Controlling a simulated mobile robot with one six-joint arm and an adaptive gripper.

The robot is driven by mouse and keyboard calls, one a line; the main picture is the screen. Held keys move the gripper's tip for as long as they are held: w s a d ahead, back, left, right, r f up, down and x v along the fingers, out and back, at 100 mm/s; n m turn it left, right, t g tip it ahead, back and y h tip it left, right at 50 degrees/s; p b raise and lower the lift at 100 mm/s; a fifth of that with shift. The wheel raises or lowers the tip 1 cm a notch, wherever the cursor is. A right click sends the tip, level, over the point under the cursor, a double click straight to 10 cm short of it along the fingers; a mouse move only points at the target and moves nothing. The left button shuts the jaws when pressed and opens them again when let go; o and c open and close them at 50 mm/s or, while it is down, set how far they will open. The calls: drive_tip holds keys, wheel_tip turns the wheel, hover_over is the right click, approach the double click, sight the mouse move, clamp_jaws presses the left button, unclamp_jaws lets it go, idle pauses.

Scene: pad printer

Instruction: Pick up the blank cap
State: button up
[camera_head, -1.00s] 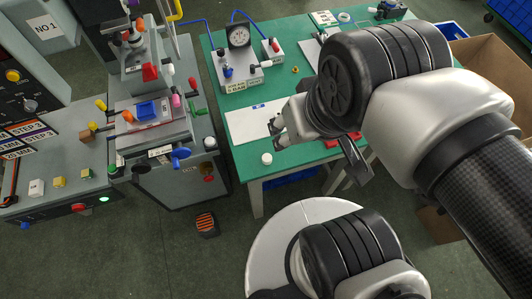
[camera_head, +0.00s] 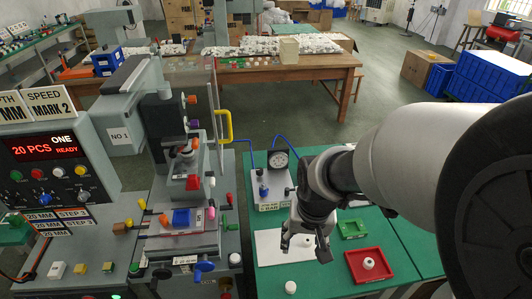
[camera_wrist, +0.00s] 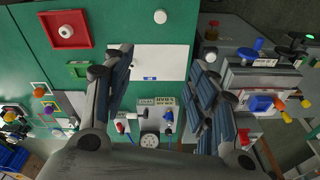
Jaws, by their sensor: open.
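A plain white cap (camera_head: 291,287) stands on the green table near its front edge; it also shows in the wrist view (camera_wrist: 160,16). My gripper (camera_head: 304,242) is open over the white sheet (camera_head: 270,246), behind the plain cap in the head view. In the wrist view, my spread fingers (camera_wrist: 160,85) have the sheet between them and no cap; the plain cap lies beyond the sheet, at the top of the picture.
A green tray (camera_head: 353,229) stands behind the red one. A dial gauge (camera_head: 279,160) on a grey fixture stands behind the sheet. The pad printer (camera_head: 180,222) with its coloured knobs stands close on the left. Bare green table surrounds the plain cap.

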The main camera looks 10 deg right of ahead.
drive_tip(key=m+g+p, duration=0.1)
drive_tip(key=g, duration=0.1)
approach(291, 286)
drive_tip(key=f+b, duration=0.2)
drive_tip(key=b, duration=0.1)
drive_tip(key=shift+s+f+m, duration=0.15)
drive_tip(key=shift+s+m, duration=0.15)
drive_tip(key=f+b, duration=0.2)
drive_tip(key=f, duration=0.4)
drive_tip(key=shift+w+f, duration=0.2)
drive_tip(key=shift+r, duration=0.1)
drive_tip(key=shift+c, duration=0.5)
drive_tip(key=c, duration=0.7)
drive_tip(key=shift+c, duration=0.2)
